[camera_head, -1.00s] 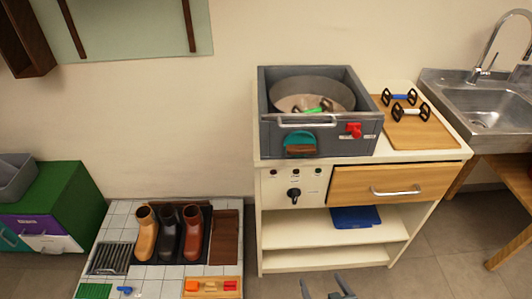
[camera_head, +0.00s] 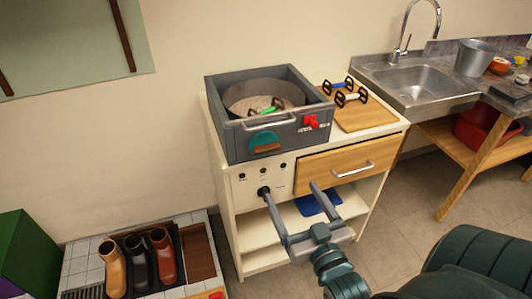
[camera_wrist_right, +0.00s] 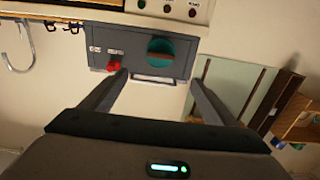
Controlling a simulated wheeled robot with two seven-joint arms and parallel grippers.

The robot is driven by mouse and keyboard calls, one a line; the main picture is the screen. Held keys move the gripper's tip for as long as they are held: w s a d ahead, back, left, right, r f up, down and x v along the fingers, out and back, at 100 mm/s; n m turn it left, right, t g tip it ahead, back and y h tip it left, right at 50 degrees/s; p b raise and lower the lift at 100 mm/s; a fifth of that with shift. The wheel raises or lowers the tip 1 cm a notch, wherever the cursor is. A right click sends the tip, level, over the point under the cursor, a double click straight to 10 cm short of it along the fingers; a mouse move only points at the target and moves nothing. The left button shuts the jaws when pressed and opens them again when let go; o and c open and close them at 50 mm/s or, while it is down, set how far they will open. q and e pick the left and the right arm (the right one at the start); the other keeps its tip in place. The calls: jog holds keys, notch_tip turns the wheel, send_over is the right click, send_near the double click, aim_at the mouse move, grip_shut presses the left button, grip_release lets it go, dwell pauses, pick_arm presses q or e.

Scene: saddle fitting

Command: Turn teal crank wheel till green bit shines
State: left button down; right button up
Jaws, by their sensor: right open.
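The teal crank wheel (camera_head: 262,138) is on the front of a grey box (camera_head: 235,150) on the cabinet, with a brown bar across its lower part. It also shows in the right wrist view (camera_wrist_right: 160,45), where the picture is upside down. My right gripper (camera_head: 290,190) is open and empty, lower than the wheel and apart from it, in front of the cabinet. Small dark indicator spots (camera_head: 263,171) sit on the cabinet front; I see no bright green among them. My left gripper is not in view.
A red knob (camera_head: 311,122) sits right of the wheel, and a silver bar handle (camera_head: 270,121) runs above it. A round pan (camera_head: 240,98) holds a green-handled tool (camera_head: 266,108). A black knob (camera_head: 264,190) is near my left fingertip. The drawer (camera_head: 320,173) is shut.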

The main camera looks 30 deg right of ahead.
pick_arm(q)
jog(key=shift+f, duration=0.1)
pick_arm(e)
jog(key=shift+w, duration=0.15)
send_near(268, 151)
jog(key=x, duration=0.7)
jog(key=shift+w+d+r, duration=0.1)
jog(key=shift+w, duration=0.05)
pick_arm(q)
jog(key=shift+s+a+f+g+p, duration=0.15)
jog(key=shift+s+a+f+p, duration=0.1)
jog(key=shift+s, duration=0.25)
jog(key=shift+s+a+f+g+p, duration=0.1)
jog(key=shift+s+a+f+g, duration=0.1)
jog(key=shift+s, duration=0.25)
pick_arm(e)
jog(key=shift+x, duration=0.85)
jog(key=c, duration=1.1)
